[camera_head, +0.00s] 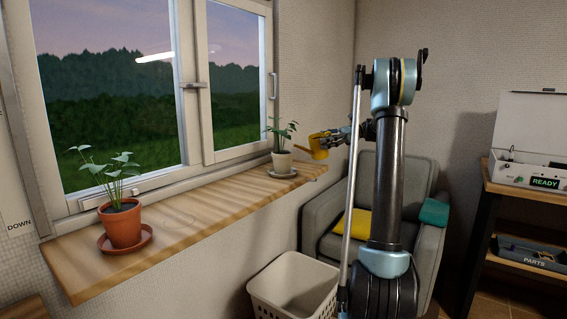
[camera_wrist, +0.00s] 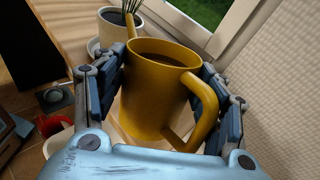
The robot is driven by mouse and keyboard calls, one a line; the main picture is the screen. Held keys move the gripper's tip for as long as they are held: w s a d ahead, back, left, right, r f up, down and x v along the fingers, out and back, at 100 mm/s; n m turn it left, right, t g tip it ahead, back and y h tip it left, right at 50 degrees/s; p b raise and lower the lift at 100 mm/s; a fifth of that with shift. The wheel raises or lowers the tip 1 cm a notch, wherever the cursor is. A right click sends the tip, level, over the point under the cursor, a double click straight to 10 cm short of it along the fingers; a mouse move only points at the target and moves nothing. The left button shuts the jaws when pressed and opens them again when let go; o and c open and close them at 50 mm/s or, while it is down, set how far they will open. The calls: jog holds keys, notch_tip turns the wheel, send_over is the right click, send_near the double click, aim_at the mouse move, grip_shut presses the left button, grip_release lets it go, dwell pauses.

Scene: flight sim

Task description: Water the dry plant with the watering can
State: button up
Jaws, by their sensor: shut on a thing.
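A yellow watering can (camera_head: 318,148) is held in my gripper (camera_head: 347,133) beside the far end of the window sill. In the wrist view the can (camera_wrist: 158,95) sits between both fingers, roughly upright, with dark contents and its handle on the right. Its spout points to a plant in a white pot (camera_head: 281,163), which stands on a saucer. The pot's rim (camera_wrist: 112,28) shows just beyond the spout in the wrist view; I cannot tell the exact gap. No water stream is visible. Another leafy plant in a terracotta pot (camera_head: 121,228) stands on the near sill. I cannot tell which plant is dry.
The wooden sill (camera_head: 195,215) is clear between the pots. The closed window (camera_head: 235,80) is behind it. A white basket (camera_head: 292,290) and a grey armchair (camera_head: 415,185) with a yellow cushion stand below. A shelf (camera_head: 530,189) is at the right.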

jog(key=f, duration=0.1)
jog(key=w+d+f+y, duration=0.1)
jog(key=shift+d+f+m, duration=0.1)
jog(key=shift+f+m, duration=0.2)
jog(key=shift+d+f+g+y+b, duration=0.2)
jog(key=shift+d+g+y+b, duration=0.1)
jog(key=shift+y+b, duration=0.25)
jog(key=shift+w+f+m+b, duration=0.2)
jog(key=shift+m+b, duration=0.1)
jog(key=shift+b, duration=0.6)
jog(key=shift+r+b, duration=0.35)
jog(key=shift+r, duration=1.65)
